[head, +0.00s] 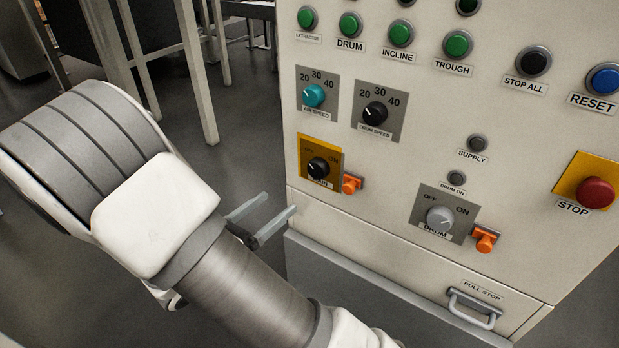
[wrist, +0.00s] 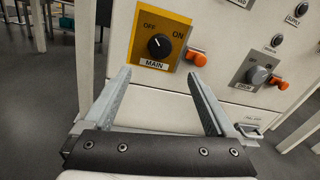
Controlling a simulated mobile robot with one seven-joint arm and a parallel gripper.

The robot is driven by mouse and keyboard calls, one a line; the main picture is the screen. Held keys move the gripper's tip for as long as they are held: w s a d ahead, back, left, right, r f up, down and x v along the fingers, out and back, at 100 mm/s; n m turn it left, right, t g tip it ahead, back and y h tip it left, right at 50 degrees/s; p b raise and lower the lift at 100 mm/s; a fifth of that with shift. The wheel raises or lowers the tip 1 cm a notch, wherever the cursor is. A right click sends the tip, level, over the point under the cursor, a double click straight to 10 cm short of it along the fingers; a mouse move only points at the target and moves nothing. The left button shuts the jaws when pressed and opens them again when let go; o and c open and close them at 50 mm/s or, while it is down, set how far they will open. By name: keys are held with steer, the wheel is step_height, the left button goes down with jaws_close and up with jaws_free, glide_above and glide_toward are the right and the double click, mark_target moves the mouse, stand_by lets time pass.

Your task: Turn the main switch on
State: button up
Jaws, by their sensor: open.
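The main switch (head: 318,167) is a black rotary knob on a yellow plate marked OFF and ON, low on the left of the cream control panel. In the wrist view the main switch (wrist: 159,46) shows its white mark pointing up and left, toward OFF. My gripper (head: 279,217) is open and empty, below and left of the switch in the head view. In the wrist view my gripper (wrist: 160,85) has its two fingers spread wide, with the yellow plate beyond and above the gap. The fingers appear apart from the knob.
An orange lock piece (head: 351,184) sticks out just right of the main switch. The grey drum switch (head: 439,218) has another orange piece (head: 485,240) beside it. A red stop button (head: 595,193) is at the right. A drawer-like handle (head: 472,309) sticks out below. Open floor lies left.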

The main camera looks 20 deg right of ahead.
mark_target(315, 173)
steer(key=b+x, duration=0.1)
steer(key=x, duration=1.1)
steer(key=shift+w+d, duration=0.1)
steer(key=shift+d, duration=0.1)
steer(key=c, duration=1.4)
steer(key=shift+o, duration=0.2)
